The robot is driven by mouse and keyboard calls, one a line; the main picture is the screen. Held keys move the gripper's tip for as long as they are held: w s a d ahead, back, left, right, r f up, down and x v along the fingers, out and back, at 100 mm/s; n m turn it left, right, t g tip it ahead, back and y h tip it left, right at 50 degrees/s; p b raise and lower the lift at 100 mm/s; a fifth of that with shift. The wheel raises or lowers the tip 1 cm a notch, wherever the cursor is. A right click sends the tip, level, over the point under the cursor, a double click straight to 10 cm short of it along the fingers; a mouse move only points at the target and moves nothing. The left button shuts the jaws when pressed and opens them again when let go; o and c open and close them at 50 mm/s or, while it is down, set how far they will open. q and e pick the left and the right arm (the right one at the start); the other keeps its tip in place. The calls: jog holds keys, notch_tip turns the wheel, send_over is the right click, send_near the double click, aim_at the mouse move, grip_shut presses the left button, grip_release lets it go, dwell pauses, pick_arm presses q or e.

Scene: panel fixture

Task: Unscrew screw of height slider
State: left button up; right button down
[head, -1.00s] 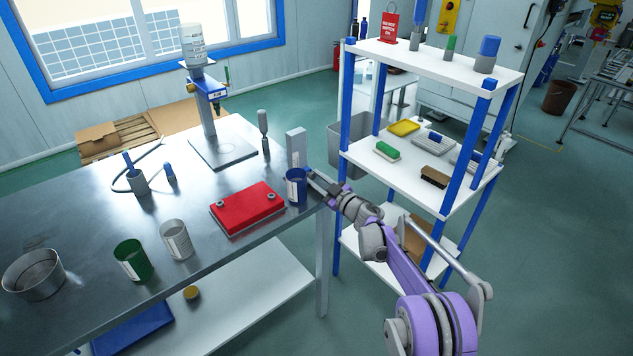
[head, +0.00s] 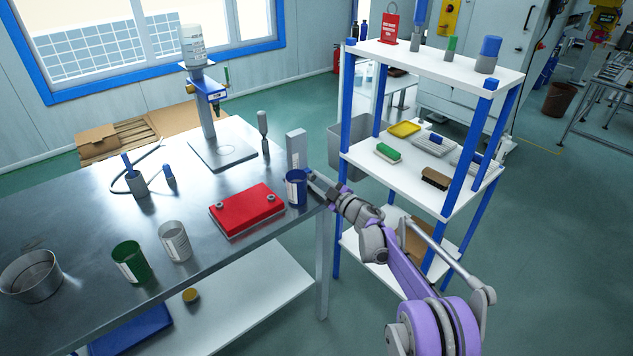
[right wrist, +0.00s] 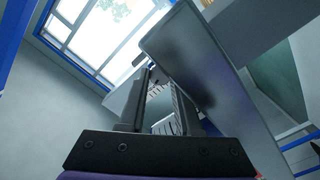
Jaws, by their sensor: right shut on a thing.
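The grey stand's column (head: 208,121) rises from a flat plate on the steel table. A blue slider (head: 204,87) with a white label sits on it, below a white bottle. A small brass-coloured knob (head: 190,89) shows at the slider's left side; I cannot tell whether it is the screw. My right gripper (head: 309,181) is at the table's right end, far from the stand, shut on what looks like the blue cup (head: 296,189) with a white label. My left gripper is out of view.
A grey upright block (head: 296,147) stands just behind the cup. A red box (head: 246,209) lies to its left. A green cup (head: 131,262) and a grey cup (head: 175,241) stand near the front edge. A white-and-blue shelf rack (head: 410,178) stands close on the right.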

jog(key=c, duration=0.6)
grip_release()
jog(key=m+p, duration=0.1)
jog(key=m, duration=0.2)
jog(key=shift+r, duration=0.1)
jog(key=m+p, duration=0.1)
jog(key=m, duration=0.3)
jog(key=shift+r+p, duration=0.1)
jog(key=shift+p, duration=0.25)
jog(key=v, duration=1)
jog(key=s+d+r+m+t+h+p, duration=0.1)
jog(key=s+d+r+m+t+h, duration=0.15)
jog(key=r, duration=0.35)
jog(key=s+d+r+m+t+h+p, duration=0.1)
jog(key=s+d+r+m+h+p, duration=0.1)
jog(key=d+r+h, duration=0.35)
jog(key=s+d+r+m+g+h+p, duration=0.2)
jog(key=s+r, duration=0.3)
jog(key=s, duration=0.3)
jog(key=shift+d+r+m+h, duration=0.15)
jog(key=shift+d+m+h, duration=0.4)
jog(key=shift+m+h, duration=0.3)
jog(key=shift+g, duration=0.25)
